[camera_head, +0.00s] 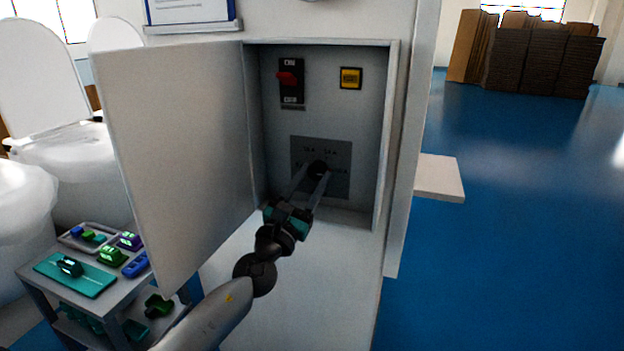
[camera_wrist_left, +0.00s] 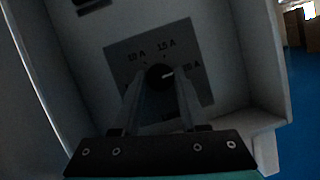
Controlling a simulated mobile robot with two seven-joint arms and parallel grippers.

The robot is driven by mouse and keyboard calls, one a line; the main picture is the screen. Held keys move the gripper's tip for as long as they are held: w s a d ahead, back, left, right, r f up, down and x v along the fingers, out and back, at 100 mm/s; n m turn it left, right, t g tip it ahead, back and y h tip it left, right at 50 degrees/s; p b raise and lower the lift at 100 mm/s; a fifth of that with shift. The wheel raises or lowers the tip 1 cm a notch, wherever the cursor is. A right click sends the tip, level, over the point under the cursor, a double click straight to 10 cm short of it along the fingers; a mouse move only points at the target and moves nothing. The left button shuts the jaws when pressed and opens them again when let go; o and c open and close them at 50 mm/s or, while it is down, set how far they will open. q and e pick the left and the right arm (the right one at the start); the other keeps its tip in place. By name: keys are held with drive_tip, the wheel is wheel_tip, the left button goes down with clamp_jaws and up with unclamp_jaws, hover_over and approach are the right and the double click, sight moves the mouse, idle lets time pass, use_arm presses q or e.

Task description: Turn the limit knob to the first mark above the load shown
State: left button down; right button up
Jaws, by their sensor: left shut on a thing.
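The limit knob (camera_head: 317,168) is black and round on a grey dial plate (camera_head: 339,185) inside the open wall cabinet. My left gripper (camera_head: 314,173) is shut on the knob, a finger on each side. A small yellow display (camera_head: 350,78) sits upper right; its reading is too small to tell. My right gripper is not in view.
The cabinet door (camera_head: 180,150) stands open at the left. A red switch (camera_head: 289,78) is at the cabinet's upper left. A cart (camera_head: 100,290) with small parts and white toilets (camera_head: 60,150) stand at the left. Open blue floor (camera_head: 500,230) lies to the right.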

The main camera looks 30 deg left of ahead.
use_arm(q)
drive_tip(key=n+y, duration=0.2)
drive_tip(key=n, duration=0.2)
drive_tip(key=shift+d, duration=0.1)
drive_tip(key=n+y, duration=0.1)
drive_tip(key=n, duration=0.1)
drive_tip(key=n+y, duration=0.1)
drive_tip(key=n, duration=0.1)
drive_tip(key=shift+d+n+g+y, duration=0.1)
drive_tip(key=shift+n+g+y, duration=0.2)
drive_tip(key=shift+g, duration=0.1)
drive_tip(key=n+g+y, duration=0.1)
drive_tip(key=n, duration=0.3)
drive_tip(key=n+g+y, duration=0.1)
drive_tip(key=n+y, duration=0.1)
drive_tip(key=n, duration=0.2)
drive_tip(key=shift+w+d, duration=0.1)
drive_tip(key=shift+d, duration=0.05)
drive_tip(key=shift+n+g, duration=0.3)
drive_tip(key=shift+c, duration=2.2)
unclamp_jaws()
